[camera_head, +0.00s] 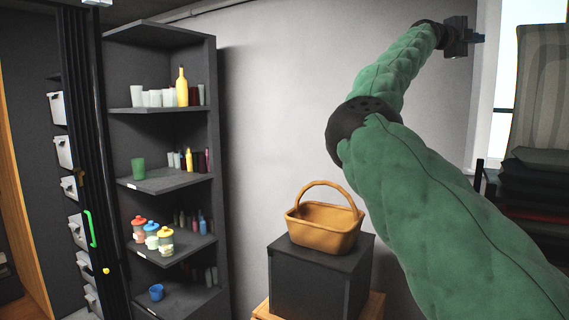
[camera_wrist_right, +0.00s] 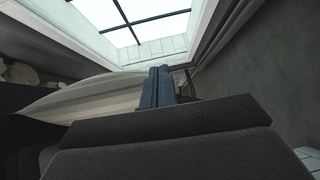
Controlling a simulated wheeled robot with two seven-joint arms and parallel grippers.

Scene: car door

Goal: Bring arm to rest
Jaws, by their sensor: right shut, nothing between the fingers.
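My right arm, in a green padded sleeve, reaches up from the lower right of the head view. My right gripper (camera_head: 477,38) is at its raised end, near the wall's edge and the window at the upper right. In the right wrist view the blue fingers of the gripper (camera_wrist_right: 158,86) stand close together, shut with nothing held between them. My left gripper and left arm do not show in either view.
A dark shelf unit (camera_head: 160,26) with bottles, cups and jars stands left. An orange basket (camera_head: 325,224) sits on a dark box (camera_head: 318,282) at the wall, left of my arm. A chair back (camera_head: 540,90) stands far right, by the window (camera_wrist_right: 133,22). Bare wall (camera_head: 280,90) lies between.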

